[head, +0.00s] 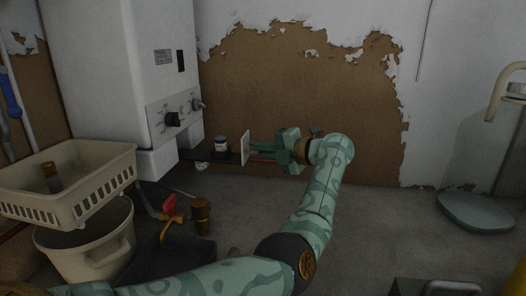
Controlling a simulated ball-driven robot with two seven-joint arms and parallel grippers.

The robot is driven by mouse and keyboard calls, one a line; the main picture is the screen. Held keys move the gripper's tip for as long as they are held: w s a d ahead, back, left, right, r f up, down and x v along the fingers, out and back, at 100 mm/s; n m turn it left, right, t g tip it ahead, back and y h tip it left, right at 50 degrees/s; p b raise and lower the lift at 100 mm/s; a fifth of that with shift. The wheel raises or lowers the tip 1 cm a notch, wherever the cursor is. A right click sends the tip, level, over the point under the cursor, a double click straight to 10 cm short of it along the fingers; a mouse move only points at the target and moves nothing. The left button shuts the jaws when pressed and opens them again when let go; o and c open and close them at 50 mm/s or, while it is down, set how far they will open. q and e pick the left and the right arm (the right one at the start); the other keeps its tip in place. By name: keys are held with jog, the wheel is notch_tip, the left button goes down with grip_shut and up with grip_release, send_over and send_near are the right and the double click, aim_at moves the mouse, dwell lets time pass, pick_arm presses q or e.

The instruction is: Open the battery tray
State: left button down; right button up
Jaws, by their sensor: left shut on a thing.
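The battery tray (228,158) is a thin dark drawer with a pale upright front plate (245,147). It sticks out to the right from the bottom of the white wall-mounted heater (125,75). A small dark and white cylinder, apparently a battery (221,144), stands on it. My left gripper (256,152) reaches in from the right side of the plate, with its fingers pointing left. It is shut on the tray's front; the exact contact is small and partly hidden by the fingers. My right gripper is out of view.
A cream slotted basket (105,186) sits above a cream bucket (90,250) at left. A red-handled brass valve (170,215) and a brass fitting (201,215) stand below the heater.

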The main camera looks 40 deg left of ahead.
pick_arm(q)
jog(key=shift+f, duration=0.1)
jog(key=c, duration=1.5)
grip_release()
jog(key=shift+d, duration=0.1)
jog(key=b+v, duration=0.1)
jog(key=v, duration=1.5)
jog(key=shift+d, duration=0.1)
